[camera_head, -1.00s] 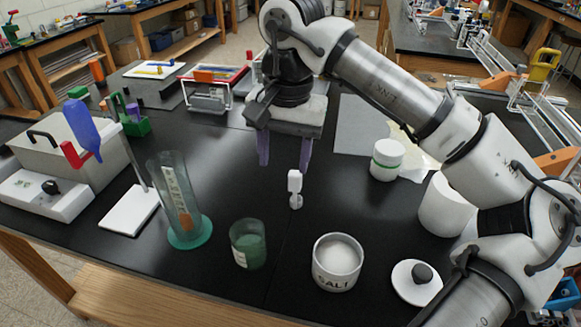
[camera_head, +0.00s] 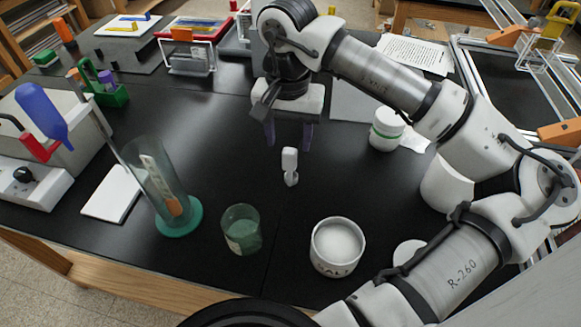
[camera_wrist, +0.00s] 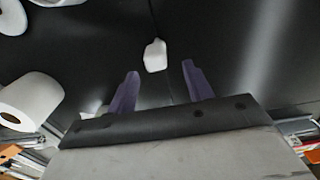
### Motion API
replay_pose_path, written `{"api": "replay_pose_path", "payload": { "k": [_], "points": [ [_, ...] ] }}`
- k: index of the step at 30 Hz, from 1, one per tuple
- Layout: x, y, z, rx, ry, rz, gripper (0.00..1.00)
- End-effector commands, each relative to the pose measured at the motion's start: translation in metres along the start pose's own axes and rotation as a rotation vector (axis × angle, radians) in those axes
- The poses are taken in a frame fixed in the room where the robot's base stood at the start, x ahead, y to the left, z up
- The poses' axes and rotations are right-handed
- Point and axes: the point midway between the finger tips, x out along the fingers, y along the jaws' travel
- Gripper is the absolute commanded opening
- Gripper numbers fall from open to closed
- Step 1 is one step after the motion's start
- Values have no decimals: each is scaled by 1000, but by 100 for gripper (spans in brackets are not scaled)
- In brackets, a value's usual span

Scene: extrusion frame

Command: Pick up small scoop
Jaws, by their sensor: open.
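The small white scoop (camera_head: 290,166) lies on the black tabletop near the middle of the head view. In the wrist view the scoop (camera_wrist: 155,55) shows ahead of the fingertips, between their lines. My gripper (camera_head: 289,142) is open and empty, with its purple fingers pointing down just behind the scoop in the head view. In the wrist view the two fingers of my gripper (camera_wrist: 159,68) stand apart, and neither touches the scoop. Part of the scoop's shape is too small to make out.
A salt jar (camera_head: 337,246), a green beaker (camera_head: 242,230) and a tall glass cylinder (camera_head: 165,190) stand towards the front. A green-banded white jar (camera_head: 387,130) stands to the right. A white plate (camera_head: 112,193) lies left. The tabletop around the scoop is clear.

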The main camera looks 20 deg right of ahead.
Motion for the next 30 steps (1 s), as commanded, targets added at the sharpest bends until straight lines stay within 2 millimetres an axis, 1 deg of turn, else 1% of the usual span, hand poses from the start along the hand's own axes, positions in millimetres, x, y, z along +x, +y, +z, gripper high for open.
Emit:
{"api": "replay_pose_path", "payload": {
  "k": [5,10,13,16,22,30],
  "points": [
    [11,2,1,1,-3,-1,51],
    [37,4,3,0,-3,-2,51],
    [49,4,2,0,-1,-2,51],
    [55,4,2,0,-1,-1,51],
    [56,4,2,0,1,-1,51],
    [56,4,2,0,0,-1,16]
  ]
}}
